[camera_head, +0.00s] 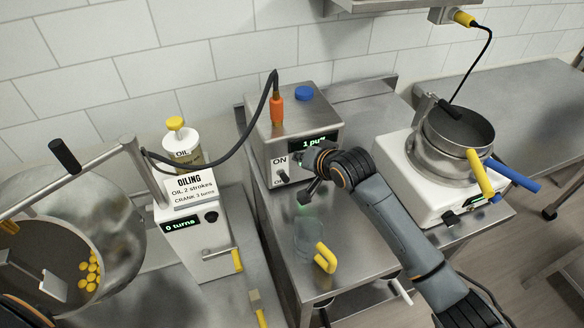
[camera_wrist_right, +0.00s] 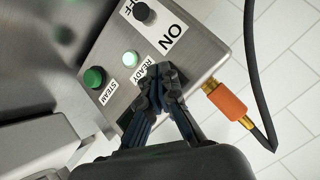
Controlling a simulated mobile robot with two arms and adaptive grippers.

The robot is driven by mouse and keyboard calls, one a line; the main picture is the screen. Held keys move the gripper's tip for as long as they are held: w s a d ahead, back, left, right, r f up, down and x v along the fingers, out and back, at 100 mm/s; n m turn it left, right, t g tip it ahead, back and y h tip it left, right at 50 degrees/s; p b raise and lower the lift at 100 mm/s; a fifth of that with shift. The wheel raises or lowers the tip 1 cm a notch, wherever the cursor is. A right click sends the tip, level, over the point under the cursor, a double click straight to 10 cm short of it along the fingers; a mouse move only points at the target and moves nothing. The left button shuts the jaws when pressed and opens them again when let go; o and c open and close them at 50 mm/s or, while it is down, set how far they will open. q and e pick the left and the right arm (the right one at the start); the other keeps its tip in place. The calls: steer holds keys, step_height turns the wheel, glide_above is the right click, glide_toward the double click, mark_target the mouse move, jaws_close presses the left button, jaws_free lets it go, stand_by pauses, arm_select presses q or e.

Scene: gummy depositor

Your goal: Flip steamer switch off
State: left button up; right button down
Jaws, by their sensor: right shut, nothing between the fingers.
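The steamer (camera_head: 270,125) is a steel box with a blue cap on top and a display partly hidden by my right arm. Its black switch (camera_head: 283,177) is on the front left, between ON above and a lower label. In the right wrist view the switch knob (camera_wrist_right: 143,13) lies close to the OFF lettering and away from ON. My left gripper is out of view.
A clear jug with a yellow handle (camera_head: 325,258) stands below my right gripper. An orange plug (camera_head: 276,110) and black hose rise from the steamer top. The oiling station (camera_head: 195,225) is left, a white machine with a steel pot (camera_head: 455,145) right.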

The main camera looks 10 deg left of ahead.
mark_target(284, 177)
steer(key=f, duration=0.1)
steer(key=a+p, duration=0.1)
steer(key=f, duration=0.1)
steer(key=shift+s+a+f+p, duration=0.2)
steer(key=shift+a+f+p, duration=0.05)
steer(key=shift+f+p, duration=0.1)
steer(key=shift+s+a+f, duration=0.2)
steer(key=shift+s+f, duration=0.35)
steer(key=shift+f, duration=0.1)
